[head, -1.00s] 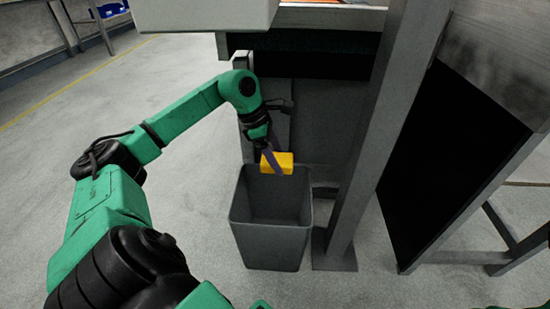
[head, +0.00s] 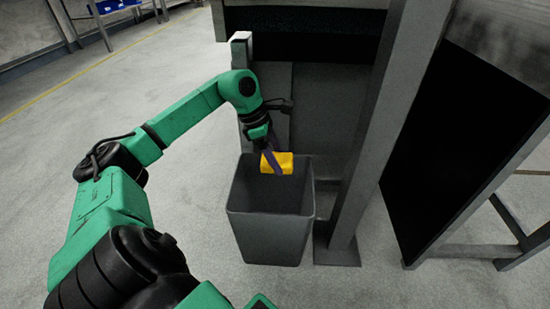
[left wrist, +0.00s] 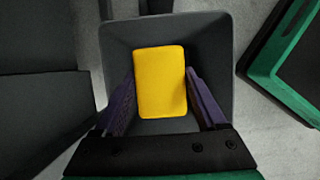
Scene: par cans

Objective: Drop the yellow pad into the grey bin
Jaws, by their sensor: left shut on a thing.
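The yellow pad (head: 277,163) is a small block between the purple fingers of my left gripper (head: 270,160). In the head view it shows at the back part of the grey bin's opening. The grey bin (head: 268,238) stands upright on the floor. In the left wrist view, the pad (left wrist: 160,80) lies between the two fingers of the gripper (left wrist: 160,95), with the bin's walls (left wrist: 215,40) around it. My left gripper is shut on the pad and points down over the bin. I cannot tell exactly how high the pad is against the rim. My right gripper is not in view.
A grey post (head: 375,140) with a foot plate stands close to the right of the bin. A dark panel (head: 450,150) in a metal frame is farther right. Grey panels are behind the bin. The floor (head: 190,230) to the left is clear.

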